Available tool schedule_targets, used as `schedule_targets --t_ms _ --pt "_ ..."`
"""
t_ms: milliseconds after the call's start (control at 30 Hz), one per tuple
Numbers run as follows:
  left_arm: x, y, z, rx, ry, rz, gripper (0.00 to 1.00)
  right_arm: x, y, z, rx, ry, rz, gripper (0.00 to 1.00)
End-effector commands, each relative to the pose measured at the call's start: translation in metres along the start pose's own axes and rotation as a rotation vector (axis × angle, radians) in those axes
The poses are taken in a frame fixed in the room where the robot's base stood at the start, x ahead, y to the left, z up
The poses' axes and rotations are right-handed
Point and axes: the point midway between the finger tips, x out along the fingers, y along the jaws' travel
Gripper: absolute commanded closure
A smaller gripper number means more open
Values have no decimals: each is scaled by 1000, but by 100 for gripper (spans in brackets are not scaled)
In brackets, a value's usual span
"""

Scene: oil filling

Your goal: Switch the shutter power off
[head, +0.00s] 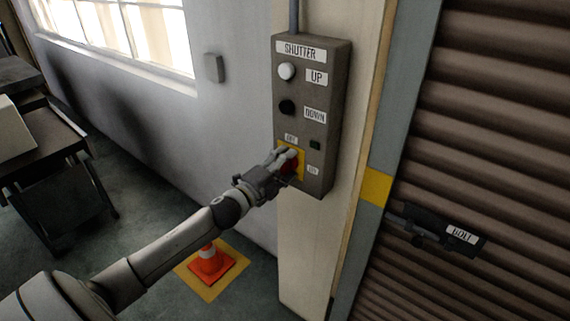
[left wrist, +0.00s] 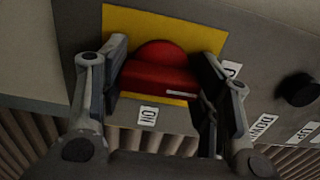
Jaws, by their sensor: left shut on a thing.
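The grey shutter control box (head: 324,100) is on the pale post. Its red rotary switch (head: 290,166) sits on a yellow plate (head: 300,152) low on the box. My left gripper (head: 287,160) is shut on the red switch; in the left wrist view its fingers stand on both sides of the red knob (left wrist: 158,76). A white mark (left wrist: 181,95) lies on the knob's right half there, on the side of the partly hidden OFF label (left wrist: 232,68). The ON label (left wrist: 148,115) is below the knob. A small green lamp (head: 315,145) looks dark. My right gripper is out of view.
White UP (head: 286,71) and black DOWN (head: 287,107) buttons sit above the switch. The ribbed shutter (head: 500,130) with a bolt (head: 445,232) is at right. An orange cone (head: 210,262) stands on the floor. A table (head: 45,155) is at left.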

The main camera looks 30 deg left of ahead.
Motion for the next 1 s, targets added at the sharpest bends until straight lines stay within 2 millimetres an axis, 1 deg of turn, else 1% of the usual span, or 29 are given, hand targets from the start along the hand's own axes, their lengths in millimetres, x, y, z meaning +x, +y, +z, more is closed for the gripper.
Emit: schedule_targets --t_ms 400,433,600,900,1000 --pt "0 0 1 -12 -2 1 67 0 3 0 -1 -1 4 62" --pt "0 0 1 -12 -2 1 42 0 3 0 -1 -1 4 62" --pt "0 0 0 -10 -1 1 21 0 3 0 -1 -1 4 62" --pt "0 0 0 -9 0 1 21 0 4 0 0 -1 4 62" --pt "-3 1 0 -9 0 1 21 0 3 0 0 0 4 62"
